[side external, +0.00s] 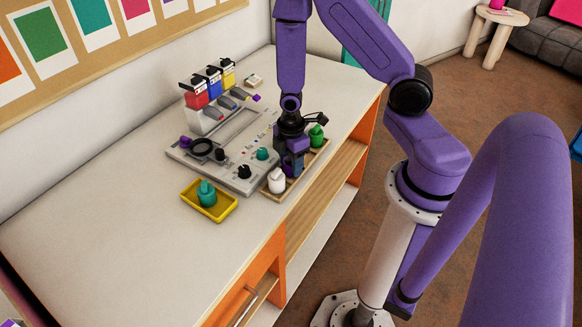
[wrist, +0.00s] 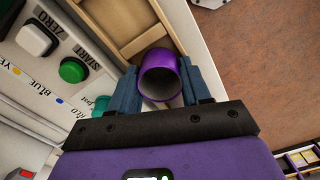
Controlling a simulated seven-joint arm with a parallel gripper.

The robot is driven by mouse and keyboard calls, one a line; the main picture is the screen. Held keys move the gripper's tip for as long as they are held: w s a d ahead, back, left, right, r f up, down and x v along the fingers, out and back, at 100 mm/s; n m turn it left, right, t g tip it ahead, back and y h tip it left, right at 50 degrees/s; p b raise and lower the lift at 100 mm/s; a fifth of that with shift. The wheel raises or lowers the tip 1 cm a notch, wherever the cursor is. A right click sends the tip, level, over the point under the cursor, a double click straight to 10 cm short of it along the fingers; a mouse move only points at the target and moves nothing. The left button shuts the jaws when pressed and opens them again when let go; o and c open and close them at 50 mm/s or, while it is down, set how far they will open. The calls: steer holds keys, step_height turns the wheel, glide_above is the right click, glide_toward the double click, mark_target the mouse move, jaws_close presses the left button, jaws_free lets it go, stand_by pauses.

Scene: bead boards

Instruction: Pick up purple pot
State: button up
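The purple pot (wrist: 160,75) is between the two blue fingers of my gripper (wrist: 160,80) in the wrist view. Its round open mouth and grey inside face the camera. The fingers lie close against both sides of its wall, with no clear gap. In the side view my gripper (side external: 292,165) points down over the wooden tray (side external: 317,160) at the table's right edge. The pot is largely hidden there by the fingers, and I cannot tell whether it touches the tray floor.
A white pot (side external: 277,181) and a green pot (side external: 316,136) stand in the tray on either side of my gripper. A grey panel (side external: 185,155) with knobs lies to the left. A yellow tray (side external: 224,213) holds a teal pot (side external: 207,195). The table's near left is clear.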

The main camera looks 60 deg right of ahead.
steer(key=shift+r, duration=0.2)
stand_by(0.4)
steer(key=shift+r, duration=4.4)
steer(key=w+a+r, duration=0.1)
steer(key=w+a, duration=0.3)
steer(key=w, duration=0.9)
steer(key=w+a, duration=0.4)
steer(key=w, duration=0.8)
steer(key=shift+w+a+f, duration=0.1)
steer(key=shift+a+f, duration=0.05)
steer(key=shift+f, duration=2.4)
steer(key=shift+f, duration=0.9)
